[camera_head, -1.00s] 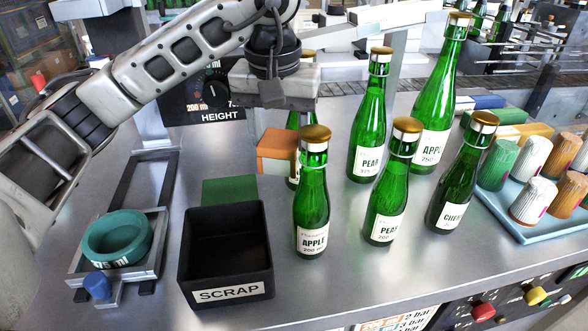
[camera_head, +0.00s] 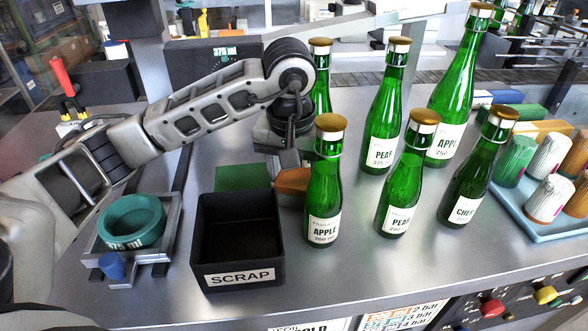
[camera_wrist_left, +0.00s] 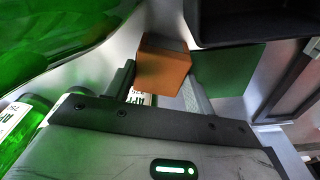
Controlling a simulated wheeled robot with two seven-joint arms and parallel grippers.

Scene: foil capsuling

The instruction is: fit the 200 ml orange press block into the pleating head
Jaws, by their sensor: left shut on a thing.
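The orange block (camera_head: 292,181) is behind the apple bottle and right of the scrap bin, partly hidden by the bottle; no label is readable on it. My left gripper (camera_head: 290,158) points down onto it from above. In the left wrist view the orange block (camera_wrist_left: 162,68) sits between the two fingers, and the gripper (camera_wrist_left: 160,85) is shut on it. Whether the block touches the table is unclear. A teal ring marked 375 ml (camera_head: 133,220) sits in a grey cradle (camera_head: 163,251) at the left. I cannot tell which part is the pleating head. My right gripper is not in view.
The black scrap bin (camera_head: 238,277) stands left of the apple bottle (camera_head: 323,190). A flat green piece (camera_head: 241,176) lies behind the bin. Several green bottles stand close on the right of my gripper. A blue tray (camera_head: 541,236) holds coloured foil capsules.

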